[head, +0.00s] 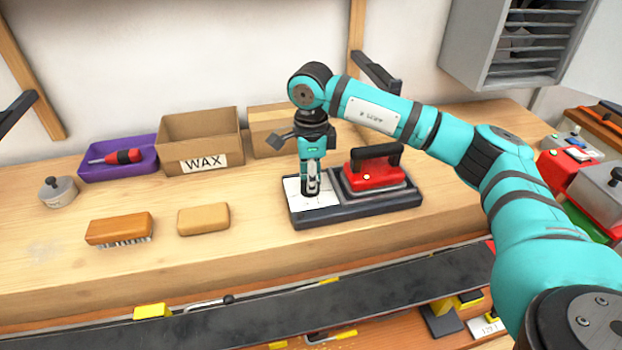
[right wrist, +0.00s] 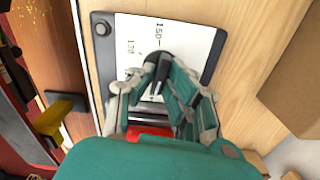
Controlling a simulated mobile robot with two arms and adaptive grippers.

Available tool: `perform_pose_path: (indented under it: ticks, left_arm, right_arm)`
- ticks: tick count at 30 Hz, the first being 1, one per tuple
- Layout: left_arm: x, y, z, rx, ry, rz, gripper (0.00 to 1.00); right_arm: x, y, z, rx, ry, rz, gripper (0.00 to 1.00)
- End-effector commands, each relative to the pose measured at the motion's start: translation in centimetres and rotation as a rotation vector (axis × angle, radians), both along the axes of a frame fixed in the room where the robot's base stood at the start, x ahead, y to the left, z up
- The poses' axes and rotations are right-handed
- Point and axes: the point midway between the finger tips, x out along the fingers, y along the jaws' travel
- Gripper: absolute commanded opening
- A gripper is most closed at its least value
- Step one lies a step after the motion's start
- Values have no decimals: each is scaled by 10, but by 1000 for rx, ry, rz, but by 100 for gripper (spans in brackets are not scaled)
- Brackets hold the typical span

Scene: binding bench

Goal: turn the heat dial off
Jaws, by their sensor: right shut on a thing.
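The heat dial (right wrist: 157,60) is a small dark knob on a white scale plate (right wrist: 192,42) printed with numbers such as 150. In the head view the scale plate (head: 325,191) is on the left part of a dark base (head: 350,213); the dial is mostly hidden there by my gripper. A red iron (head: 373,172) with a black handle rests on the right part of the base. My right gripper (head: 311,188) points down over the plate, shut on the dial; its fingers also show in the right wrist view (right wrist: 160,78). The dial's pointer setting cannot be read. My left gripper is out of view.
A box marked WAX (head: 200,142), a purple tray (head: 115,168) with a screwdriver, a brush (head: 119,228), a tan block (head: 203,219) and a grey pot (head: 58,191) stand left. A long dark ski (head: 250,317) lies along the front. Bare bench lies left of the base.

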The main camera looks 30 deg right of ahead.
Motion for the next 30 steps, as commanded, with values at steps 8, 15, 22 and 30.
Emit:
perform_pose_path:
  ticks: [8, 15, 22, 30]
  left_arm:
    - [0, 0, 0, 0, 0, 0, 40]
    - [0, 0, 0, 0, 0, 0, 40]
    - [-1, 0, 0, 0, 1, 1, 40]
    - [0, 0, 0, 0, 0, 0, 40]
  right_arm:
    - [1, 0, 1, 0, -4, 0, 32]
    - [0, 0, 1, 0, -2, 0, 35]
    - [1, 0, 19, 0, -7, 0, 35]
    - [1, 0, 77, 1, -7, 0, 35]
